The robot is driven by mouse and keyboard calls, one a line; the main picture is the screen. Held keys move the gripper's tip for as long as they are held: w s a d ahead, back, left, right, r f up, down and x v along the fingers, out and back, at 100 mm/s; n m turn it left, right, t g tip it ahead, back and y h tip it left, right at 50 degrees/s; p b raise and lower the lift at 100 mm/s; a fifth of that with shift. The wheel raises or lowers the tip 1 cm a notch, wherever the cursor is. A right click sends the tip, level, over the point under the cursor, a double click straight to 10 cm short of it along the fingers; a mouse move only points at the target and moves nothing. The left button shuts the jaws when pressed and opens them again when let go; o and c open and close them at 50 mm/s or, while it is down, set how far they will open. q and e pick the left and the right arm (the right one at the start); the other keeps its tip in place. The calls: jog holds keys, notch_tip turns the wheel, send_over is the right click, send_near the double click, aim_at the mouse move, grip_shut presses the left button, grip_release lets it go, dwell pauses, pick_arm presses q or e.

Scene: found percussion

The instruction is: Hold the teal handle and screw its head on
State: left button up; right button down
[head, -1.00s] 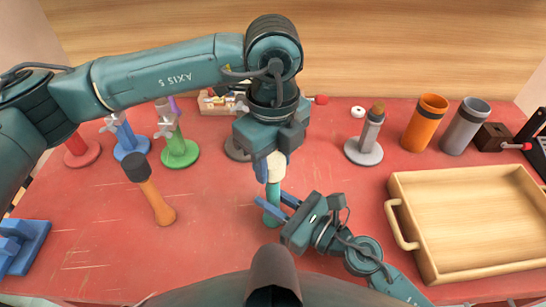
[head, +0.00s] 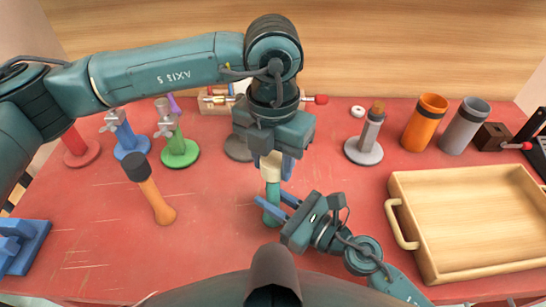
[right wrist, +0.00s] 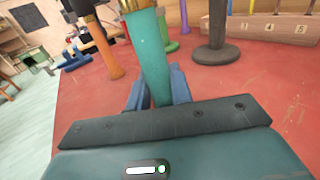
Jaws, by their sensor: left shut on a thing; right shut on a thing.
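The teal handle (head: 272,212) stands upright near the middle of the table. My right gripper (head: 277,201), coming in from the lower right, is shut on it. In the right wrist view the handle (right wrist: 152,60) rises between the blue fingers, with a brass-coloured collar (right wrist: 133,5) at its top. A cream head (head: 270,166) is directly above the handle, in line with it. My left gripper (head: 275,165) points down and is shut on the head. The head's upper part is hidden by the gripper. I cannot tell how far the head is engaged on the handle.
A grey stand (head: 364,150), an orange cup (head: 425,123) and a grey cup (head: 465,126) are back right. A wooden tray (head: 408,222) fills the right.

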pick_arm(q)
jog(key=m, duration=0.4)
jog(key=shift+m, duration=0.3)
jog(key=m, duration=0.4)
jog(key=shift+m, duration=0.3)
jog(key=m, duration=0.6)
jog(key=shift+m, duration=0.3)
jog(key=m, duration=0.8)
jog(key=shift+m, duration=0.3)
jog(key=m, duration=0.7)
jog(key=shift+f+m, duration=0.1)
jog(key=shift+m, duration=0.3)
jog(key=o, duration=1.1)
